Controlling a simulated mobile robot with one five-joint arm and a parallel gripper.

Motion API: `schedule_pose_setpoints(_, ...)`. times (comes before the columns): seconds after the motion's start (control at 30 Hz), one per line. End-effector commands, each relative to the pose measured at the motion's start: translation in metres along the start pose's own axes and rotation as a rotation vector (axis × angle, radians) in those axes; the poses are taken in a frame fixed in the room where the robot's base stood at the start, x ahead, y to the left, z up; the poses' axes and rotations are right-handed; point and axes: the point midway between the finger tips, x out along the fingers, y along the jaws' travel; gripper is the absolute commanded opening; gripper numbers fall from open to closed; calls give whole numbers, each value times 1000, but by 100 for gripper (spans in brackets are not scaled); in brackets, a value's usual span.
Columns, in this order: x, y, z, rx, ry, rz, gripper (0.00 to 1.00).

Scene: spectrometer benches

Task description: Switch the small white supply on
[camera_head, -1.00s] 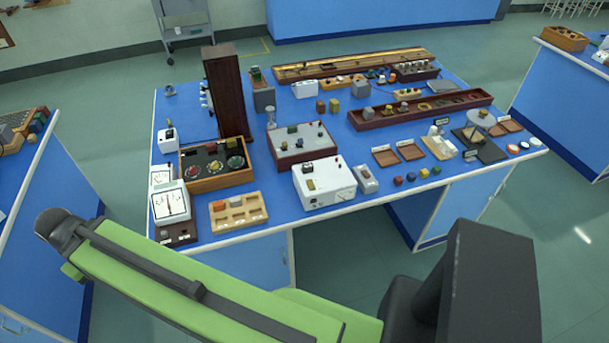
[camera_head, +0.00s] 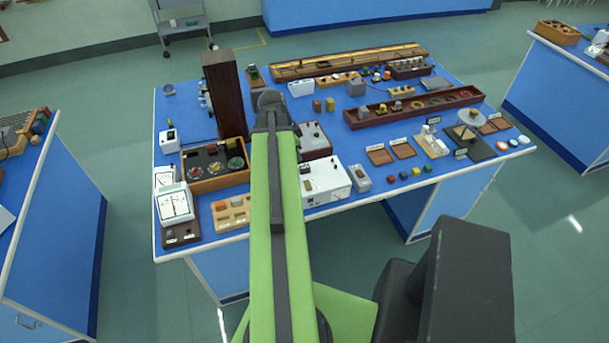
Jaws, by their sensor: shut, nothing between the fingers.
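A white box with knobs and a dial (camera_head: 326,184) stands at the front middle of the blue bench, its left part hidden behind my green arm. A smaller white box with a dark top part (camera_head: 168,140) stands at the bench's left edge. Another small white box (camera_head: 300,89) stands farther back. I cannot tell for certain which is the small white supply, and no switch position is readable. My arm reaches up over the bench's front edge, its dark end in front of the middle of the bench. My gripper's fingers do not show.
A tall dark wooden case (camera_head: 224,95) stands at the back left. A wooden box with dials (camera_head: 213,164) and white meters (camera_head: 175,204) are at front left. A long dark tray (camera_head: 415,107) lies at right. Aisle floor (camera_head: 540,235) is clear at right.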

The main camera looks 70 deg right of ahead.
Motion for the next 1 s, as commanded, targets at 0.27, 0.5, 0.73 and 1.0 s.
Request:
schedule_pose_setpoints(0.27,2,2,-6,23,3,2,0)
schedule_pose_setpoints(0.5,12,2,-5,22,3,3,0)
schedule_pose_setpoints(0.73,53,2,-4,23,3,3,0)
schedule_pose_setpoints(1.0,112,2,-4,23,3,3,0)
